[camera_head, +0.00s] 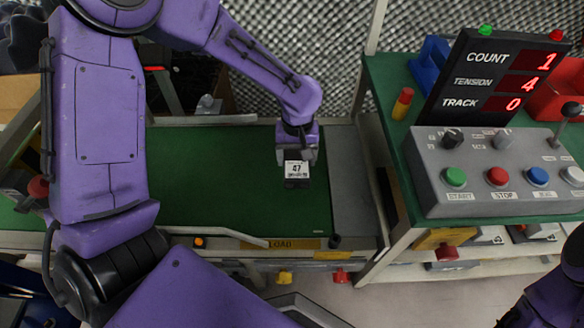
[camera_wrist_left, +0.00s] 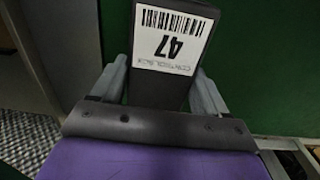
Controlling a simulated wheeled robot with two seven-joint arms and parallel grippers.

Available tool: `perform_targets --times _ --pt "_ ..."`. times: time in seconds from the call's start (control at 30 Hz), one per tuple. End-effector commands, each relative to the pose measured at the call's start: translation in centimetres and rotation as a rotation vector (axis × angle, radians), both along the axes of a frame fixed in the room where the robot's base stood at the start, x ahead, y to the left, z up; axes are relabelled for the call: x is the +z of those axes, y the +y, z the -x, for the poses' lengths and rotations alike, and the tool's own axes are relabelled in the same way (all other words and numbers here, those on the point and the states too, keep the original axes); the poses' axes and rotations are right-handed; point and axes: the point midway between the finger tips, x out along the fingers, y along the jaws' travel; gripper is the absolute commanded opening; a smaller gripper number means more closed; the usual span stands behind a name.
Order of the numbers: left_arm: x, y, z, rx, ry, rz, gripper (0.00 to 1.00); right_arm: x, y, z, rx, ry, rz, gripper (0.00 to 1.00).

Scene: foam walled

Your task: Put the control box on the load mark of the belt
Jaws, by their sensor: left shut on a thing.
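The control box (camera_head: 297,183) is a small dark block with a white label reading 47. In the left wrist view the control box (camera_wrist_left: 160,85) sits between the two grey fingers, label facing the camera. My left gripper (camera_head: 298,158) points down over the green belt (camera_head: 220,190) and is shut on the box. I cannot tell whether the box touches the belt. The load mark's yellow LOAD label (camera_head: 280,244) is on the belt's front edge, below and slightly left of the box. Part of my right arm shows at the lower right, but its gripper does not.
A grey console (camera_head: 480,180) with coloured buttons and a display (camera_head: 500,80) reading 1, 4, 0 stand on a green bench at right. A small dark knob (camera_head: 334,241) stands on the front rail. Belt left of the box is bare.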

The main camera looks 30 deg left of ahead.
Motion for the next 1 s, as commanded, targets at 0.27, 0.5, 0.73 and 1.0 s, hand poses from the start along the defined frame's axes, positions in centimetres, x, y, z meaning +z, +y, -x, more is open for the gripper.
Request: perform_targets --times 0.27,0.5,0.73,1.0 --pt "-4.2 1.6 -0.5 0.0 -0.001 0.001 0.31 -2.0 0.0 0.0 0.0 0.0 0.0 0.0" --pt "-4.8 1.6 -0.6 -0.003 -0.004 -0.001 0.31 -2.1 0.0 0.0 0.0 0.0 0.0 0.0" --pt "-5.2 1.6 -0.5 -0.001 -0.003 -0.001 0.78 -2.0 0.0 0.0 0.0 0.0 0.0 0.0" --pt "-5.2 1.5 -0.5 -0.002 -0.003 -0.001 1.0 -2.1 0.0 0.0 0.0 0.0 0.0 0.0"
